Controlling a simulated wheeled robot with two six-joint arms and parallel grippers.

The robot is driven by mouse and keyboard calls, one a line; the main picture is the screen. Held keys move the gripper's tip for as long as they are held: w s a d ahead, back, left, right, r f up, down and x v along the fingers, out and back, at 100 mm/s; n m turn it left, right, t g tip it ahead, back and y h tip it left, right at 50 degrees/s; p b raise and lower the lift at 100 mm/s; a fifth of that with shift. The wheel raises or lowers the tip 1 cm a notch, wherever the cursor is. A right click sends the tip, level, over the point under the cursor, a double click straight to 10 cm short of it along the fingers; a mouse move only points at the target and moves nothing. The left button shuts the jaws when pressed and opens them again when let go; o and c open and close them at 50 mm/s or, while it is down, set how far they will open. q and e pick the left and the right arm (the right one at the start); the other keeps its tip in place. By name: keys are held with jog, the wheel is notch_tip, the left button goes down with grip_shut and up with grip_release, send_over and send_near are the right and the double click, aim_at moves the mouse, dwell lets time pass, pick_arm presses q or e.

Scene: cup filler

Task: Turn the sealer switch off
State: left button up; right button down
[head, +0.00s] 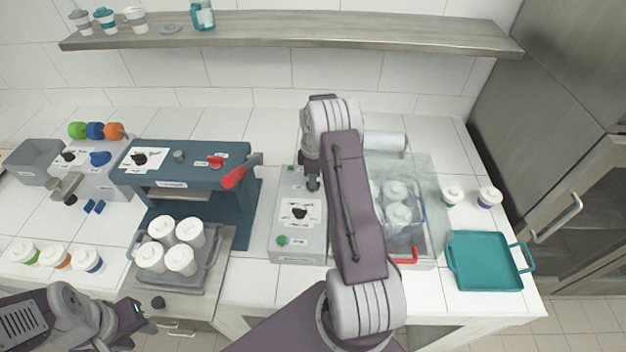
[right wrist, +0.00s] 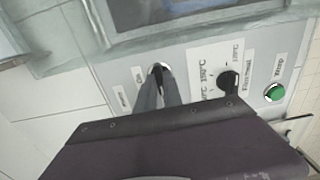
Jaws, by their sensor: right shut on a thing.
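The sealer is a grey box (head: 285,240) with a glass-covered chamber on its right. Its control strip has a black dial (head: 299,211), a green button (head: 282,240) and a switch at the far end. My right gripper (head: 312,186) reaches down over that far end and hides most of the switch from the head view. In the right wrist view, the sealer switch (right wrist: 157,69) shows as a dark round fitting beside its label, with my fingers shut on it. Part of my left arm shows at the lower left, away from the sealer; its jaws cannot be made out.
White cups (head: 398,216) stand inside the sealer chamber, which has a red handle (head: 405,261). A blue machine (head: 190,150) with a red lever stands to the left, with a tray of several white cups before it. A teal tray (head: 487,262) lies on the right.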

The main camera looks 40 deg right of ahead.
jog(key=shift+w+r, duration=0.1)
jog(key=c, duration=1.5)
grip_release()
jog(key=shift+r, duration=0.2)
notch_tip(320, 180, up, 9)
jog(key=shift+f+b, duration=0.2)
jog(key=shift+b, duration=0.8)
